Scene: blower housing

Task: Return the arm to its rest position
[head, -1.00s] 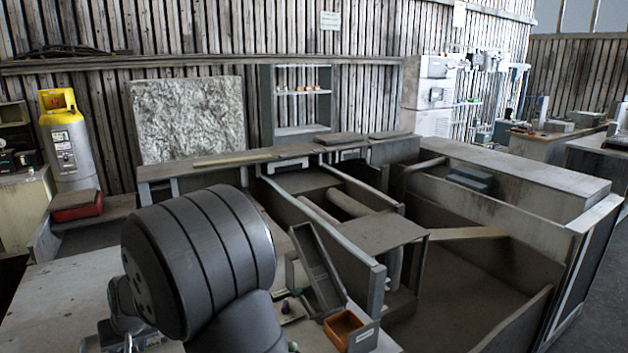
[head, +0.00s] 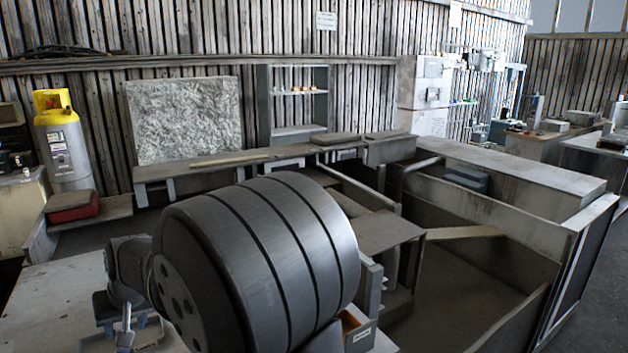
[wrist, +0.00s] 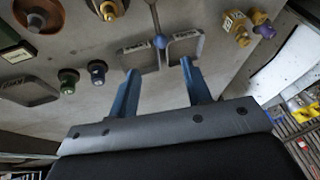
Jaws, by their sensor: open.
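My gripper (wrist: 159,66) shows in the wrist view with its two blue fingers spread apart and nothing between them. Past the fingertips, a rod with a blue ball (wrist: 160,41) lies between two grey labelled frames (wrist: 136,57) on a grey surface; I cannot tell whether the fingers touch anything. In the head view my gripper (head: 117,318) is small at the lower left, over the pale tabletop (head: 50,290). My large dark arm joint fills the lower middle and hides much of the bench behind it.
In the wrist view, brass fittings (wrist: 236,27), a purple knob (wrist: 265,31), a green knob (wrist: 68,79) and a black knob (wrist: 97,69) surround the frames. In the head view, an orange bin (head: 352,322) is partly hidden by my arm. A red box (head: 70,206) sits at left.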

